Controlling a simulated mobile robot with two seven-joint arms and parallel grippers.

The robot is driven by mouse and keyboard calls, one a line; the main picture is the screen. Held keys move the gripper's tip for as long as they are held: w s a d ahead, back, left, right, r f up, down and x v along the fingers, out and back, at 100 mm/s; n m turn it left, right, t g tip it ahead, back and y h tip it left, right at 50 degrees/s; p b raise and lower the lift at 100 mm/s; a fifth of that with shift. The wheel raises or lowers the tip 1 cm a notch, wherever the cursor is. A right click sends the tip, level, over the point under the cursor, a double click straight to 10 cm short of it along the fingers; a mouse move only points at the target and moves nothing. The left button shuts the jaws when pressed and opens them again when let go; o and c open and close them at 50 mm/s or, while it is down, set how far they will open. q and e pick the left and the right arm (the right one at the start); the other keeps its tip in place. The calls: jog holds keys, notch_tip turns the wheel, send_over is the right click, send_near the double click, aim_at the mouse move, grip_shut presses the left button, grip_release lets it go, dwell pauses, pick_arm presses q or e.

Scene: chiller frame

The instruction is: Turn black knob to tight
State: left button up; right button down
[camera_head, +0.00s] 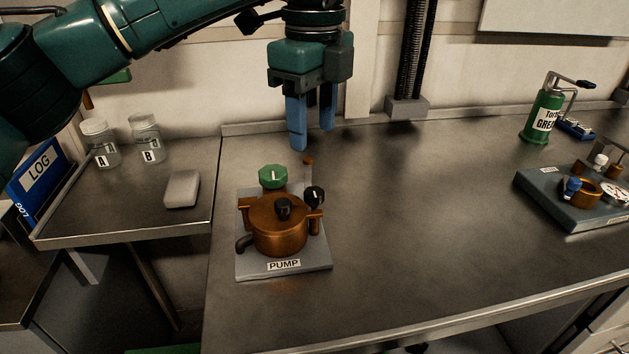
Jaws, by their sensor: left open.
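The copper pump (279,238) sits on a grey base plate labelled PUMP on the bench. A black knob (315,197) with a light mark is at the pump's right side. A second small black knob (283,208) is on top of the pump body. A green knob (273,176) with a light mark is behind the pump. My left gripper (313,130) points down with its blue fingers apart and empty. It hangs above and behind the pump, clear of the knobs. My right gripper is not in view.
A thin copper post (308,170) rises behind the pump. A green grease can (542,117) and a unit with a gauge (575,200) stand at the right. Two jars, A (100,144) and B (147,138), and a grey block (182,189) are on the left side table. The middle bench is clear.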

aim_at(314, 191)
pick_arm(q)
notch_tip(314, 191, down, 10)
jog(key=shift+f, duration=0.25)
jog(key=c, duration=1)
jog(key=shift+o, duration=0.2)
